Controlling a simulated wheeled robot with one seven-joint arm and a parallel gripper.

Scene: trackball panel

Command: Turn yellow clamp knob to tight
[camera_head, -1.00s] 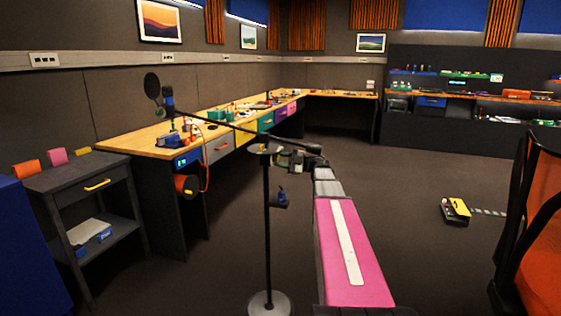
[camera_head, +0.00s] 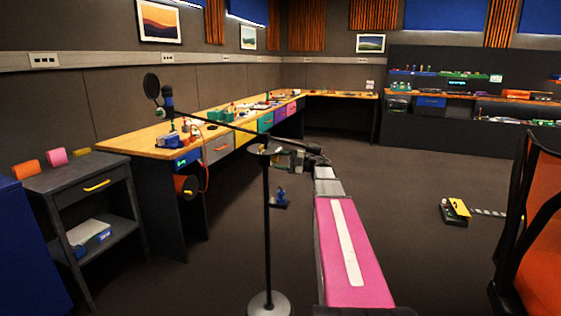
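A black microphone stand (camera_head: 267,225) stands upright in front of me on a round pale base. A long boom crosses its top, with a round dark disc (camera_head: 151,84) at its left end. A small yellowish patch (camera_head: 256,149) shows at the stand's top joint; it may be the yellow clamp knob, but it is too small to tell its shape or setting. My gripper (camera_head: 279,158) is at the end of my outstretched arm, just right of this joint and under the boom. Its fingers are small and dark, so contact and opening cannot be told.
A long wooden bench (camera_head: 145,143) with coloured drawers runs along the left wall. A dark side table (camera_head: 85,175) stands at the left front. An orange chair (camera_head: 535,240) is at the right. A small blue object (camera_head: 281,192) shows right of the pole.

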